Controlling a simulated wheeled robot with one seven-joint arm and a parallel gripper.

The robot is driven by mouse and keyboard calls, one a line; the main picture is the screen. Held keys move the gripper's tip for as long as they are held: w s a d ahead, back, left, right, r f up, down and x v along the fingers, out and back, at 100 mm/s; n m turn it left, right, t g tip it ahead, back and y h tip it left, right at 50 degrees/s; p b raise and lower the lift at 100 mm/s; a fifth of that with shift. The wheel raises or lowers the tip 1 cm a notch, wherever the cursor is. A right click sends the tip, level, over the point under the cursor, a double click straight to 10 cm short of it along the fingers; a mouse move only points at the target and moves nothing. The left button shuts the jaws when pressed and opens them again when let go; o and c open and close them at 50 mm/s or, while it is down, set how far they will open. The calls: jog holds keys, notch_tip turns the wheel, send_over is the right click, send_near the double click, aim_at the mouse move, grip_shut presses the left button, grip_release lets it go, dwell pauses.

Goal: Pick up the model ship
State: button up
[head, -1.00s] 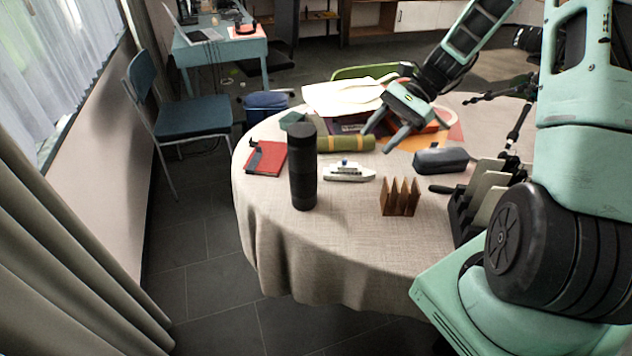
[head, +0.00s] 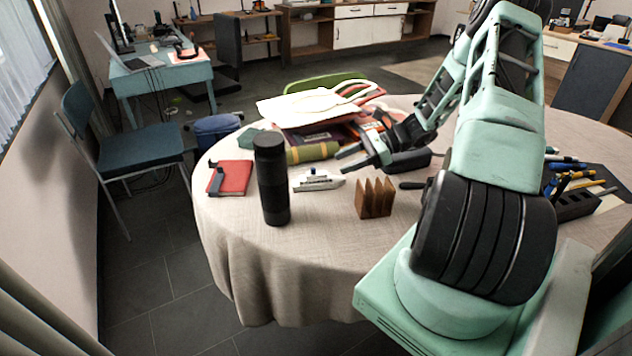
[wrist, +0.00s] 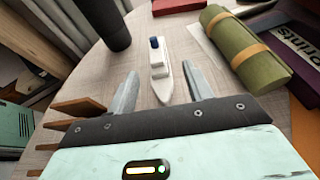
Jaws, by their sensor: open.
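The model ship (head: 317,181) is small and white with a dark detail on top. It sits upright on the round table (head: 240,262), between a black cylinder and a wooden slatted holder. In the wrist view the ship (wrist: 159,72) shows a blue funnel and points its bow toward me. My gripper (head: 350,161) is open and empty, low over the table just right of the ship in the head view. In the wrist view its two fingers (wrist: 160,84) lie to either side of the ship's bow line, with the ship ahead and between them. No contact is visible.
The tall black cylinder (head: 271,180) stands left of the ship. The wooden slatted holder (head: 375,198) stands to its right. A green roll (head: 313,152) lies behind it, and a red notebook (head: 230,177) lies at the left. The cloth immediately around the ship is bare.

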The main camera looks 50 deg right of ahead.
aim_at(317, 173)
jog(key=x, duration=0.3)
jog(key=shift+w+a+f, duration=0.1)
jog(key=shift+a+f, duration=0.05)
jog(key=shift+a, duration=0.05)
jog(key=x, duration=0.4)
jog(key=shift+a+p, duration=0.4)
jog(key=shift+a, duration=0.1)
jog(key=shift+w+a, duration=0.25)
grip_shut()
